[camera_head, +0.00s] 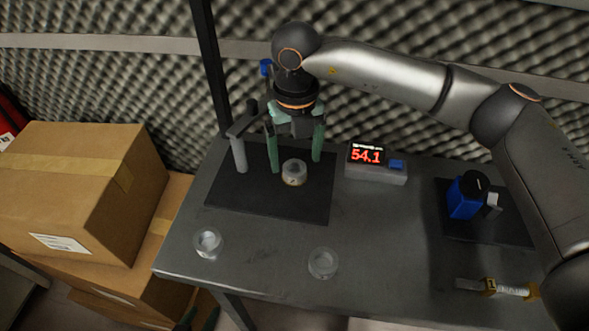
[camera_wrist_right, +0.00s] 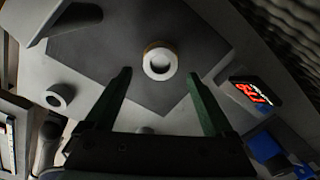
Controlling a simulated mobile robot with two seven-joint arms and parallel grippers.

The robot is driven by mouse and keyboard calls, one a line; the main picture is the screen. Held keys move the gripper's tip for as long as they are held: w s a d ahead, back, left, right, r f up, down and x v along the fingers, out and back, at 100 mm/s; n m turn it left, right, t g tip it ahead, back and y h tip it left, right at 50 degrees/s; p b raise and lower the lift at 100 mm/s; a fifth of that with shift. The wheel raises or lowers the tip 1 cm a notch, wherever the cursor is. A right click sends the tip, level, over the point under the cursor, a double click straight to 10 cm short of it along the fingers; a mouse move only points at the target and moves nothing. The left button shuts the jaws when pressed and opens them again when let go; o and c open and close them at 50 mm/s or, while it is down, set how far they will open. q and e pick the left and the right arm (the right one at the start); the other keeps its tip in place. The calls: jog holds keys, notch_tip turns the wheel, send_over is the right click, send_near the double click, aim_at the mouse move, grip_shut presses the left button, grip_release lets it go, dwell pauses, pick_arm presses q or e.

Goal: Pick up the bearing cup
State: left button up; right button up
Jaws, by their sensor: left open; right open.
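A pale ring-shaped cup (camera_head: 293,172) with a brownish lower rim stands on a dark mat (camera_head: 235,195). It also shows in the right wrist view (camera_wrist_right: 160,49). Two more pale metal rings, one on the left (camera_head: 207,242) and one in the middle (camera_head: 322,263), lie near the table's front edge; I cannot tell for certain which is the bearing cup. My right gripper (camera_head: 296,160) points down over the mat, its green fingers open on either side of the cup and apparently apart from it. My left gripper (camera_head: 198,319) is barely visible at the bottom edge, open and empty.
A grey post (camera_head: 238,154) stands left of my right gripper. A box with a red display (camera_head: 376,170) reading 54.1, a blue device (camera_head: 464,197) and a caliper-like tool (camera_head: 497,288) are on the right. Cardboard boxes (camera_head: 80,195) stand left of the table. The front middle is mostly clear.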

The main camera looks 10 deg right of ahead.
aim_at(296, 166)
notch_tip(296, 166, down, 3)
jog(key=shift+f, duration=0.2)
grip_shut()
dwell(0.6)
